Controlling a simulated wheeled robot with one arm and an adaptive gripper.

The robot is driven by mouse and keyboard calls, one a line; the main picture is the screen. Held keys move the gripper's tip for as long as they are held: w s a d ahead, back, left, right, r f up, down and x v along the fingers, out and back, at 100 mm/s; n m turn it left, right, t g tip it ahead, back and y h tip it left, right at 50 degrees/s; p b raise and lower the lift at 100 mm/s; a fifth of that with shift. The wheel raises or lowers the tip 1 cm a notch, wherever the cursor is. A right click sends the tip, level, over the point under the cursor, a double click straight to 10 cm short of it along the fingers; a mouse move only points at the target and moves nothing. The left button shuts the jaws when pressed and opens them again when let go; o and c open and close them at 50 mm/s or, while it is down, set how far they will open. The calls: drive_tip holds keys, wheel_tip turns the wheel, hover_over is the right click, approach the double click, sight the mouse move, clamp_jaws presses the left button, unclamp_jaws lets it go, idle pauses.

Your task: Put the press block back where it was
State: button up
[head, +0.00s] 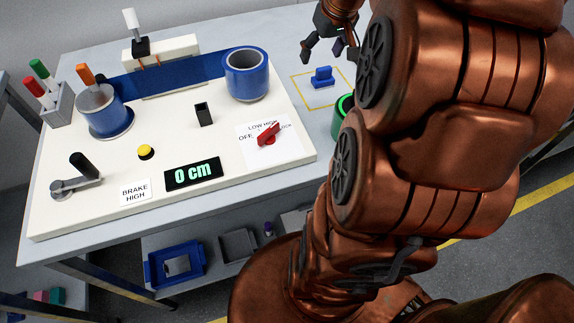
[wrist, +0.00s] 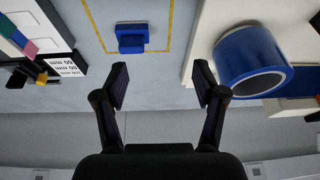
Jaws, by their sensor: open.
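The press block is a small blue block with an upright grip (head: 322,77). It stands upright on the grey table inside a yellow outlined square (head: 297,92), right of the white panel. In the wrist view the press block (wrist: 131,40) is beyond the fingertips and left of centre, inside the yellow lines (wrist: 97,35). My gripper (head: 323,52) is open and empty, above the table's far side and apart from the block. Its two dark fingers also show spread in the wrist view (wrist: 160,80).
The white panel (head: 222,150) carries a blue web (head: 165,76) between two blue rolls, a red switch (head: 267,134), a crank (head: 75,182) and a display reading 0 cm (head: 192,174). A green-and-black round object (head: 343,118) stands right of it, partly hidden by my arm.

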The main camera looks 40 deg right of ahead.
drive_tip(key=s+a+f+g, duration=0.1)
drive_tip(key=s+a, duration=0.1)
drive_tip(key=a, duration=0.4)
drive_tip(key=s+a+f+n+g+y, duration=0.1)
drive_tip(key=s+a+f, duration=0.1)
drive_tip(key=a, duration=0.4)
drive_tip(key=s+a+f+n, duration=0.1)
drive_tip(key=s+a, duration=0.1)
drive_tip(key=a, duration=0.4)
drive_tip(key=shift+s+a+f+g, duration=0.15)
drive_tip(key=shift+s+a+g, duration=0.2)
drive_tip(key=shift+g, duration=0.05)
drive_tip(key=s+a+f+g, duration=0.1)
drive_tip(key=s+a+f, duration=0.1)
drive_tip(key=s, duration=0.4)
drive_tip(key=s+a+f+n+g, duration=0.1)
drive_tip(key=s+a, duration=0.4)
drive_tip(key=s, duration=0.1)
drive_tip(key=shift+s+a+f+g, duration=0.25)
drive_tip(key=shift+s+f+g, duration=0.1)
drive_tip(key=shift+f+g, duration=0.05)
